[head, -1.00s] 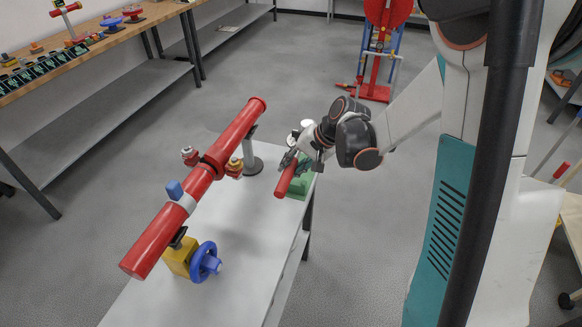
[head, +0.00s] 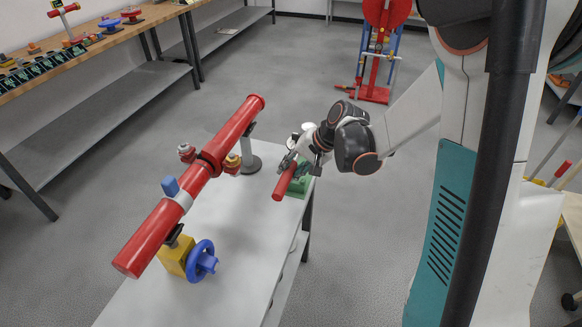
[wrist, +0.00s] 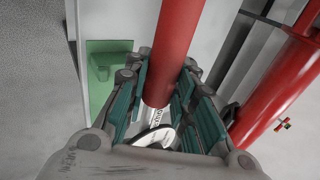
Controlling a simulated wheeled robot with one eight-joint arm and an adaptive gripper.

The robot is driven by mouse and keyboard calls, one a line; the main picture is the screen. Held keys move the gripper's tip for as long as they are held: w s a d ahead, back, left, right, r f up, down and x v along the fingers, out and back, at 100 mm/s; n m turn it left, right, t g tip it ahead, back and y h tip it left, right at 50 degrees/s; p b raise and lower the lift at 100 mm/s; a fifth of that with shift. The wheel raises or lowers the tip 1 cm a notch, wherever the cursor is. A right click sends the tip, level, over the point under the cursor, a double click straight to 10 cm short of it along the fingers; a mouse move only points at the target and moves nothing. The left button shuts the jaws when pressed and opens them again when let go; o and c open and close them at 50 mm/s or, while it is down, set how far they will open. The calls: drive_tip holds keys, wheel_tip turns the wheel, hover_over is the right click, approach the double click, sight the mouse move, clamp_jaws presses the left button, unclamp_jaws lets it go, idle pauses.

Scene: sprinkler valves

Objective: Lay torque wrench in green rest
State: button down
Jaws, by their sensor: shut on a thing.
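The torque wrench has a red handle (head: 284,183). It also shows in the wrist view (wrist: 176,45), running up between the fingers, with a pale marked part at its lower end. My gripper (head: 298,163) is shut on the wrench near the far right corner of the white table. In the wrist view the teal finger pads (wrist: 165,100) lie on both sides of it. The green rest (head: 298,187) is on the table under and beside the wrench. The wrist view shows the rest (wrist: 100,75) left of the handle. I cannot tell whether the wrench touches it.
A large red pipe (head: 185,195) with fittings stands over the white table (head: 225,250), left of my gripper. A yellow block (head: 177,254) with a blue handwheel (head: 201,261) is near the front. A grey post (head: 250,158) stands close to my gripper.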

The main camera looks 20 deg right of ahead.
drive_tip(key=shift+f+b, duration=2.05)
drive_tip(key=shift+f, duration=0.65)
drive_tip(key=shift+f, duration=1.25)
drive_tip(key=c, duration=1.3)
unclamp_jaws()
drive_tip(key=shift+s, duration=0.1)
drive_tip(key=v, duration=1.2)
